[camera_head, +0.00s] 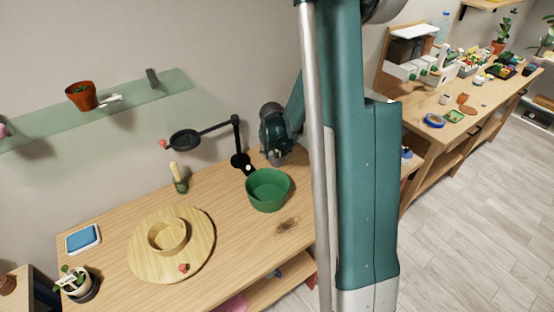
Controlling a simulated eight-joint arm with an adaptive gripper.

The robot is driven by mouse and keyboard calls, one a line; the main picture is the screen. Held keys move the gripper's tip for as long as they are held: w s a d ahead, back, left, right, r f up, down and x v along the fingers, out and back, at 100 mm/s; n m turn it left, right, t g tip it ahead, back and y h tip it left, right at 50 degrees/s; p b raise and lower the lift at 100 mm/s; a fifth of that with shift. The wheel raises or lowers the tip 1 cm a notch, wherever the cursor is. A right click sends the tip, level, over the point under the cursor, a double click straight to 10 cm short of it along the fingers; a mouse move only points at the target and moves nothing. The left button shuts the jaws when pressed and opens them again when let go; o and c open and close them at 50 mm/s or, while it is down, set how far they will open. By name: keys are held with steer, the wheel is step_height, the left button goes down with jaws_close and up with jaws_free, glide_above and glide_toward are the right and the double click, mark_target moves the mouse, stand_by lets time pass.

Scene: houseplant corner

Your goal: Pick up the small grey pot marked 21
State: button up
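I cannot make out a small grey pot marked 21; no number is readable in the head view. A small pale grey-white pot or cup (444,99) stands on the far right bench, too small to show any marking. A small dark grey object (152,78) stands at the right end of the glass shelf, its kind unclear.
The near wooden table (235,240) carries a round wooden board (143,262) with a wooden ring, a black magnifier stand (236,135), a blue-topped tray (83,239) and a potted plant (74,280). A terracotta pot (81,95) stands on the glass shelf (50,128). My column blocks the middle.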

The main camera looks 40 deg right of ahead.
mark_target(277, 154)
steer(key=shift+c, duration=1.4)
step_height(277, 154, up, 10)
steer(key=shift+p, duration=0.4)
